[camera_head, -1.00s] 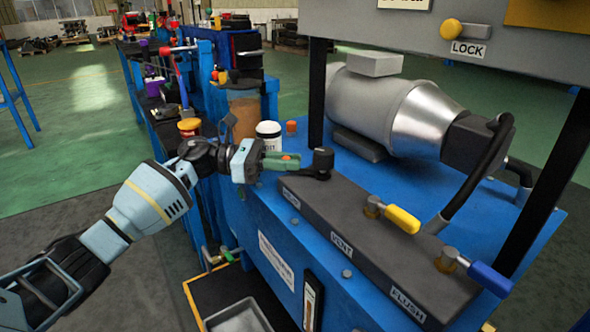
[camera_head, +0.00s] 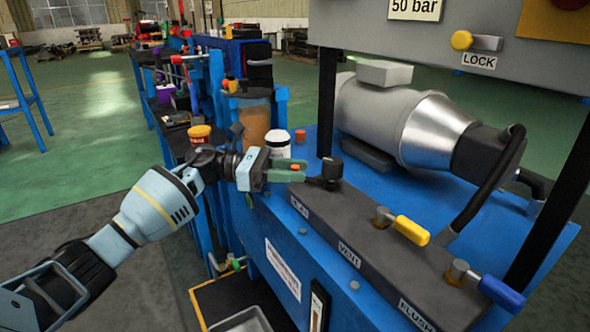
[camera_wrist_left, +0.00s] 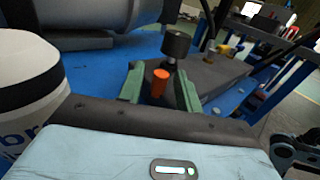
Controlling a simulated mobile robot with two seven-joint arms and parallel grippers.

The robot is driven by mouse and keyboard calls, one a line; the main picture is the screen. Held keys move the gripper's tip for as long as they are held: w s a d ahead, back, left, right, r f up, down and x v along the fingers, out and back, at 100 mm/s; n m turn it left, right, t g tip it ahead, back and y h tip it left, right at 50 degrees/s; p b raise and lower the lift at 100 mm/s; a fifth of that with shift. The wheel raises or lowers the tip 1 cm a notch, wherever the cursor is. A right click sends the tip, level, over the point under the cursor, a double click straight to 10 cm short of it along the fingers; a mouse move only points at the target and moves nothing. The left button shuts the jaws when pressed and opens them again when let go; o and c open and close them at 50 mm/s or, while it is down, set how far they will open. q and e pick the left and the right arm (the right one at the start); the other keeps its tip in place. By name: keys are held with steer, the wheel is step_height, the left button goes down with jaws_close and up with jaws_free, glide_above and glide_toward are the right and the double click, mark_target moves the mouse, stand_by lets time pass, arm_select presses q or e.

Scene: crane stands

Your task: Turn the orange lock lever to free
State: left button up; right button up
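The lock lever (camera_head: 487,43) has an orange-yellow knob and a grey arm above the LOCK label (camera_head: 478,62) on the grey panel, top right of the head view. It lies roughly level, knob to the left. My left gripper (camera_head: 301,170) is far from it, low over the left end of the dark valve block (camera_head: 345,225). Its green fingers are apart in the left wrist view (camera_wrist_left: 160,88). A small orange peg (camera_wrist_left: 160,83) shows between them; I cannot tell whether they touch it. A black knob (camera_wrist_left: 176,45) stands just beyond.
A white canister (camera_head: 278,143) stands close behind the left gripper. Yellow (camera_head: 411,230) and blue (camera_head: 500,291) valve handles stick out of the block. A silver motor (camera_head: 400,115) and black posts (camera_head: 327,95) stand below the panel. Green floor lies open at left.

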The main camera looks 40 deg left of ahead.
arm_select(q)
steer(key=v, duration=0.6)
steer(key=shift+a+p, duration=0.1)
steer(key=shift+p, duration=0.2)
steer(key=shift+s+a+r, duration=0.1)
steer(key=shift+s+a, duration=0.2)
steer(key=shift+a, duration=0.05)
